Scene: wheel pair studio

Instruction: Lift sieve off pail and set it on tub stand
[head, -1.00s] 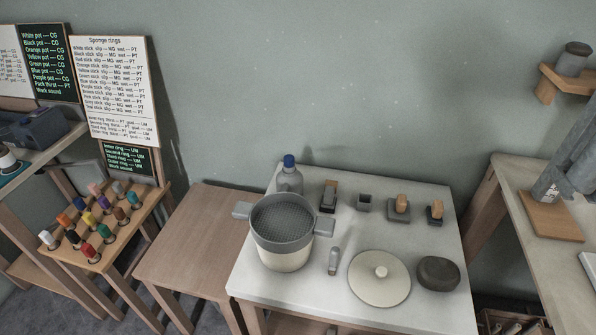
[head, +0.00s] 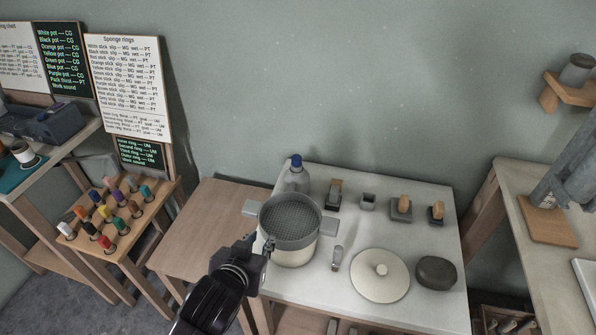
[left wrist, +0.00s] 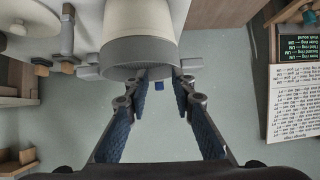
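The grey mesh sieve (head: 292,222) sits level in the top of the cream pail (head: 292,257) at the left of the white table. Its grey handles stick out on both sides. My left gripper (head: 268,243) is at the pail's near left side, close to the sieve's rim. In the left wrist view the sieve (left wrist: 140,52) and pail (left wrist: 140,20) appear upside down, and my left gripper (left wrist: 163,78) is open with nothing between its fingers. I cannot tell contact with the sieve. A bare wooden stand (head: 208,228), possibly the tub stand, is left of the table. My right gripper is out of view.
A blue-capped bottle (head: 296,175) stands just behind the pail. A small grey tool (head: 337,257), a cream lid (head: 380,275) and a dark stone-like lump (head: 436,272) lie to its right. A rack of coloured sticks (head: 110,218) is at the left.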

